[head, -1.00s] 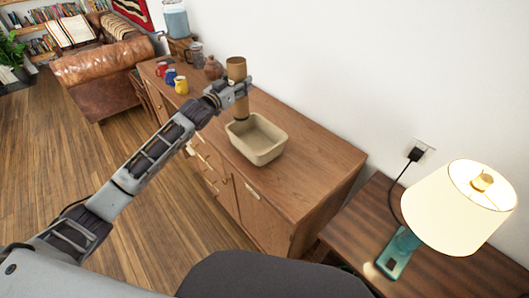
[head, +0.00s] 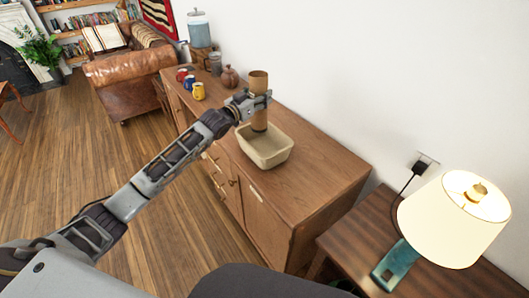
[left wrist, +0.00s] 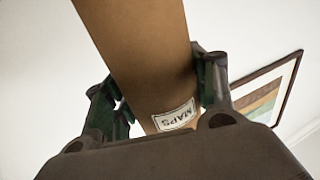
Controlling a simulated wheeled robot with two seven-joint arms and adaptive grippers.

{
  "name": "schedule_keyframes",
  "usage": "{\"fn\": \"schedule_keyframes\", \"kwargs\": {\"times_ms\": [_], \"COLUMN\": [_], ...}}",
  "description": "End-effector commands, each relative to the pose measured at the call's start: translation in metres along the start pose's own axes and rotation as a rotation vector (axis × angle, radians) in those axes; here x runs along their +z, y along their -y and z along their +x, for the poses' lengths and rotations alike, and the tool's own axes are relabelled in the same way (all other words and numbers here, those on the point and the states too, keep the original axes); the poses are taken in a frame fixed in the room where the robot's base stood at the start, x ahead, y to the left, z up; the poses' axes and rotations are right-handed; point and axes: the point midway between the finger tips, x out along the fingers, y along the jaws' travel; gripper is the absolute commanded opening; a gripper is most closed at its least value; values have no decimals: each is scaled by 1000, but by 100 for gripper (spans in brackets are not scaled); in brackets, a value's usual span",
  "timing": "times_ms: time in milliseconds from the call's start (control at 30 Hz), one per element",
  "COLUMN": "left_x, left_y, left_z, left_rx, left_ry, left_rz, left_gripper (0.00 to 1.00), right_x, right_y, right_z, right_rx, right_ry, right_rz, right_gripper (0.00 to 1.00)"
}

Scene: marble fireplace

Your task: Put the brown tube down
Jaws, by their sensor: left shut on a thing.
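My left gripper (head: 257,103) is shut on the brown tube (head: 259,82), holding it about upright over the sideboard. The tube's lower end appears in front of or over the back part of a beige open bin (head: 268,160); I cannot tell whether it is inside the bin or touching it. In the left wrist view, the tube (left wrist: 140,40) runs between the two fingers (left wrist: 160,95) and bears a white "MAPS" label. My right gripper is not in view.
The bin stands on a wooden sideboard (head: 315,170). Mugs (head: 198,91), a brown teapot (head: 230,76) and a glass dispenser (head: 200,30) stand farther along it. The sideboard's right end is clear. A lit lamp (head: 455,220) stands on a side table at right.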

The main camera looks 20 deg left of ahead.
Motion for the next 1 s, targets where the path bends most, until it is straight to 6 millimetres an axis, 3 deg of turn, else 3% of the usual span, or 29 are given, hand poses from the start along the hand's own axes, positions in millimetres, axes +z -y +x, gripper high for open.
{"fn": "schedule_keyframes", "kwargs": {"times_ms": [467,1000], "left_x": [2,59], "left_y": [0,0], "left_z": [0,0], "left_rx": [0,0], "left_ry": [0,1], "left_rz": [0,0], "left_gripper": [31,31], "right_x": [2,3], "right_y": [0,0], "right_z": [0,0], "right_rx": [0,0], "right_ry": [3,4], "right_rz": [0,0], "right_gripper": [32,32]}}
